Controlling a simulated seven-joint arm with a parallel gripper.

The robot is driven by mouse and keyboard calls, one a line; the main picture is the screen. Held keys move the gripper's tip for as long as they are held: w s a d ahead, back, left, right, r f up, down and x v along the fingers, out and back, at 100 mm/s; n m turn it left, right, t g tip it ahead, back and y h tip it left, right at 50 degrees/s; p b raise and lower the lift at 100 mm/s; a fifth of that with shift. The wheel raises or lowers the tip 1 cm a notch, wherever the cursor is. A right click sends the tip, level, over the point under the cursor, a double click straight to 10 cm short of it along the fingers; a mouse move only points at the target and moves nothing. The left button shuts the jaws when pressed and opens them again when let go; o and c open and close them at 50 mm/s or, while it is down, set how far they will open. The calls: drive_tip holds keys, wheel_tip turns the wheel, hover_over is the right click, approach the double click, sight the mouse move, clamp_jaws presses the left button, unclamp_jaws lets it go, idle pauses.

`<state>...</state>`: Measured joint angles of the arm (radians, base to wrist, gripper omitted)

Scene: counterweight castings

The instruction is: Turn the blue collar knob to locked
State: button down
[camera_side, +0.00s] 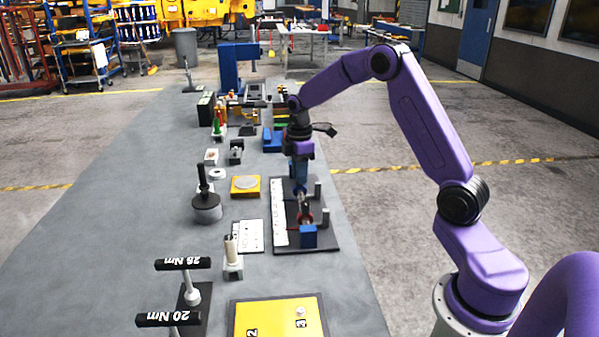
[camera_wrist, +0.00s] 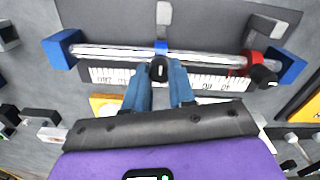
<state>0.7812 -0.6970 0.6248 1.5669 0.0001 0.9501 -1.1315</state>
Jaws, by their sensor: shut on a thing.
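The blue collar (camera_wrist: 160,46) sits on a silver rod (camera_wrist: 115,53), left of the rod's middle in the wrist view. Its black knob (camera_wrist: 158,72) lies between the fingertips of my gripper (camera_wrist: 160,70), which is shut on it. In the side view my gripper (camera_side: 301,182) points down over the far part of the fixture and hides the blue collar. A red collar (camera_wrist: 248,62) with its own black knob (camera_wrist: 263,76) sits near the rod's right end. I cannot read any lock marking on the blue collar's knob.
Blue end blocks (camera_wrist: 62,49) hold the rod above a dark base plate (camera_side: 325,244). A white scale strip (camera_wrist: 107,75) runs alongside. Grey posts (camera_side: 325,216) stand behind the rod. A yellow block (camera_side: 245,186) and a black-handled weight (camera_side: 206,207) stand left of the fixture.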

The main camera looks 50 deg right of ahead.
drive_tip(key=shift+m, duration=0.3)
drive_tip(key=m, duration=1.2)
drive_tip(key=shift+m, duration=0.3)
drive_tip(key=m, duration=0.4)
drive_tip(key=shift+r+m, duration=0.1)
drive_tip(key=shift+m, duration=0.2)
drive_tip(key=c, duration=0.9)
unclamp_jaws()
drive_tip(key=shift+c, duration=0.2)
